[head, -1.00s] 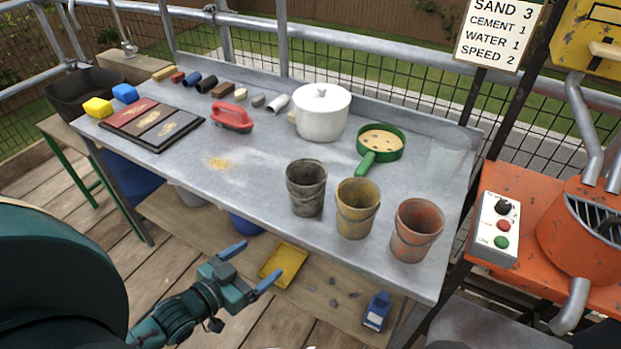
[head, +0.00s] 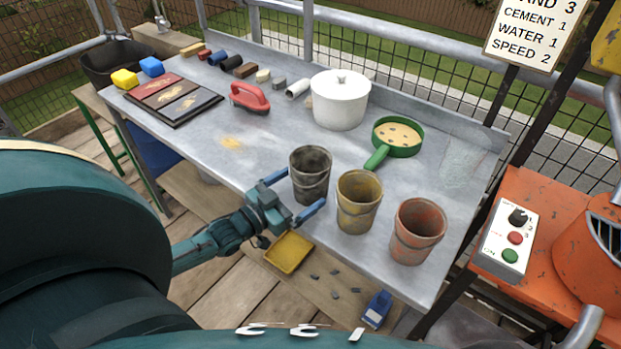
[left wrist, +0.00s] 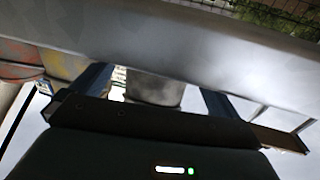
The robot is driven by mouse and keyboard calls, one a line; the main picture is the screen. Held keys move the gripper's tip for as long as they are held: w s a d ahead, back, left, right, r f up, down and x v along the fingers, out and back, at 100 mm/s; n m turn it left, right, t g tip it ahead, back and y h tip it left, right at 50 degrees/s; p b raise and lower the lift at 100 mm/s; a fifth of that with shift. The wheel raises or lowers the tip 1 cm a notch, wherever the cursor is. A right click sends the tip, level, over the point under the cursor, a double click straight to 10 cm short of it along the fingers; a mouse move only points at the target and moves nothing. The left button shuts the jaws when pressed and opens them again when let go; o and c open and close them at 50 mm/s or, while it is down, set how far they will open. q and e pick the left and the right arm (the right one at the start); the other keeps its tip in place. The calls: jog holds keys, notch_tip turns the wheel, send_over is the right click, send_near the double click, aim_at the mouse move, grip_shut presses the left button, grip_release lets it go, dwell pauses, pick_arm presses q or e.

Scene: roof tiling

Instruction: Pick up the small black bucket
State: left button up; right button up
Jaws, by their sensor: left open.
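The small black bucket (head: 311,172) stands upright near the table's front edge, leftmost of three buckets. It also shows in the left wrist view (left wrist: 154,90), between my fingers. My left gripper (head: 297,194) is open at the front edge, with one blue finger on the left of the black bucket and the other low on its right, toward the yellow bucket. I cannot tell whether the fingers touch the bucket. My right gripper is not in view.
A yellow bucket (head: 358,201) and a red-brown bucket (head: 416,231) stand close on the right. Behind are a white pot (head: 341,101) and a green sieve (head: 398,137). A red float (head: 250,97) lies farther left. The table (head: 240,165) left of the black bucket is clear.

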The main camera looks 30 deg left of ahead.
pick_arm(q)
jog(key=x, duration=0.4)
jog(key=shift+w+d+r, duration=0.1)
jog(key=shift+c, duration=0.2)
jog(key=c, duration=1)
